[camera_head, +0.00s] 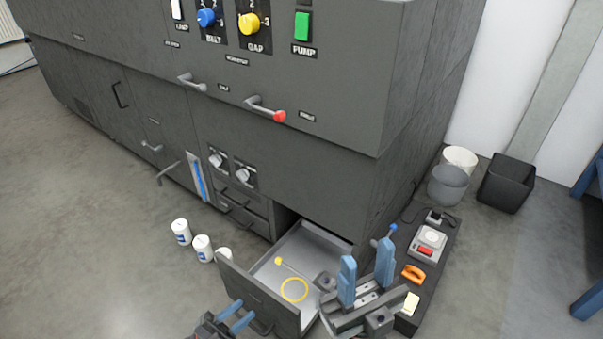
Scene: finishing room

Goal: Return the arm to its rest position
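My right gripper (367,284) is at the lower right, in front of the open drawer's right side. Its two blue fingers point up and stand well apart with nothing between them. My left gripper (236,314) is at the bottom edge, in front of the drawer. Its blue fingers show a small gap and hold nothing that I can see. The drawer (262,298) is pulled out of the grey machine (300,165). A yellow ring (294,290) and a small yellow-ended tool (279,261) lie inside it. Most of both arms is out of view.
A dark bench (436,276) right of the drawer carries a grey device (430,240) and an orange clamp-like item (413,274). Several white canisters (181,231) stand on the floor left of the drawer. Bins (506,184) stand behind the bench. The left floor is open.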

